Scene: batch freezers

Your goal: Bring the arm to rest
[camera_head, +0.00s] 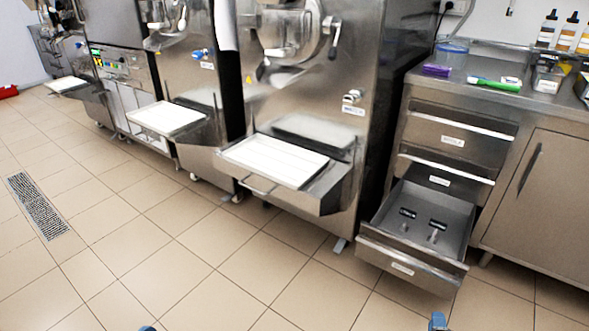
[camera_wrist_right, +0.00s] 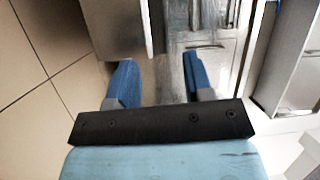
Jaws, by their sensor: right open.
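My right gripper (camera_wrist_right: 160,82) shows in the right wrist view with its two blue fingers wide apart and nothing between them. Beyond the fingers is a blurred grey steel front. In the head view only a small blue part of my right gripper (camera_head: 438,322) shows at the bottom edge, below the open drawer. A small blue tip at the bottom left, likely my left gripper (camera_head: 147,328), barely enters the head view. Its jaws are hidden.
An open bottom drawer (camera_head: 412,262) holding two small dark-headed items juts out at right. Steel freezers with white trays (camera_head: 275,160) stand along the back. A counter (camera_head: 500,97) holds bottles and purple and green items. Tiled floor (camera_head: 150,255) is clear at left.

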